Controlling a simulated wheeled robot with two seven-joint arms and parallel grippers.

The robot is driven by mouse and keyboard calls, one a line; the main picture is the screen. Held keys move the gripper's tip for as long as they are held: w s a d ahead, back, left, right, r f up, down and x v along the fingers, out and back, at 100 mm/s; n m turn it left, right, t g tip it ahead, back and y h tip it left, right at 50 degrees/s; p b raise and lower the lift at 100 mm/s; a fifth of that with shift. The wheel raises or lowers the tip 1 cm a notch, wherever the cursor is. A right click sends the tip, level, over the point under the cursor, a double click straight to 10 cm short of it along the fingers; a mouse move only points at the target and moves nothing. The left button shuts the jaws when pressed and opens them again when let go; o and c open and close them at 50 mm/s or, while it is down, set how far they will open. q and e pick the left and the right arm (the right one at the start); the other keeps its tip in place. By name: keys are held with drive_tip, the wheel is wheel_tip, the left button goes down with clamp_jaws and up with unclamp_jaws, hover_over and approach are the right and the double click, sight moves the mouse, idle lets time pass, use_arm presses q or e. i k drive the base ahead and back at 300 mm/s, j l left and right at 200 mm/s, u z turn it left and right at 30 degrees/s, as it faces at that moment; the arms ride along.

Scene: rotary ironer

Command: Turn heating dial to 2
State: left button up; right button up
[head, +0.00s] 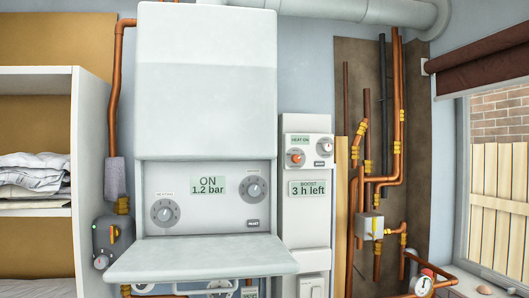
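The boiler (206,70) is a tall white box on the wall, with its control panel (210,222) uncovered. The heating dial (164,213) is a round grey knob at the panel's lower left, under a small label that seems to read "HEATING". Its numbers and pointer are too small to read. A second grey dial (254,190) sits higher on the right. The display (208,185) between them reads "ON 1.2 bar". Nothing covers the heating dial. Neither of my grippers is in view.
The lowered white flap (200,259) juts out below the panel. A white control box (306,220) stands to the right, reading "HEAT ON" and "BOOST 3 h left". Copper pipes (396,100) run further right. Shelves with folded linen (35,172) stand left.

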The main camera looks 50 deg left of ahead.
sight(164, 213)
drive_tip(key=u, duration=2)
